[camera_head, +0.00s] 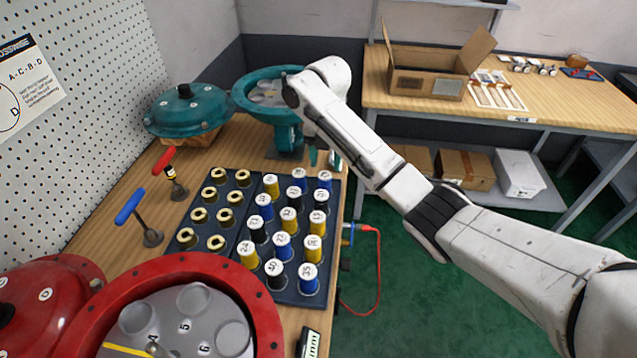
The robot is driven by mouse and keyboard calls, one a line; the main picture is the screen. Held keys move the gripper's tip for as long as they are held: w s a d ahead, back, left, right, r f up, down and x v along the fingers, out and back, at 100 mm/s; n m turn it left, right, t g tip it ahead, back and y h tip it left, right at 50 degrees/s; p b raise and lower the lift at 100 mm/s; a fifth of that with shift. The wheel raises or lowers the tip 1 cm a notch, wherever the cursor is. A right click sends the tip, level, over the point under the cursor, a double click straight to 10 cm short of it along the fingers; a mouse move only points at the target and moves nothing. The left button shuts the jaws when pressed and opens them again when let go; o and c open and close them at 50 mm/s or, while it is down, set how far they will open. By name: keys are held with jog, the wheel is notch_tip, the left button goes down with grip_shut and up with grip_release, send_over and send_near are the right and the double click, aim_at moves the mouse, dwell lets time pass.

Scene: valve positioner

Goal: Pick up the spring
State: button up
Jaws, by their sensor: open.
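A dark tray (238,252) on the wooden bench holds rows of upright yellow, blue and black cylinders with white numbered tops, which look like the springs; one is the blue spring (308,279) at the near right corner. I cannot tell which one the task means. My white arm reaches in from the right, and my gripper (323,158) hangs over the far right end of the tray, beyond the blue spring (325,180) in the far corner. It is open with nothing visible in it. Its fingertips are small and partly lost against the teal housing behind.
Teal housing (268,90) and teal cover (187,108) stand at the back. Red housing (262,295) and red cover (40,305) are in front. Red-handled (164,160) and blue-handled (130,206) tools stand left of the tray. A second table (560,110) holds an open box (428,82).

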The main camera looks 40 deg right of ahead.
aim_at(325, 183)
notch_tip(325, 183, down, 9)
jog(key=shift+w+r+p, duration=0.1)
jog(key=shift+p, duration=0.35)
jog(key=c, duration=0.9)
jog(key=shift+o, duration=0.2)
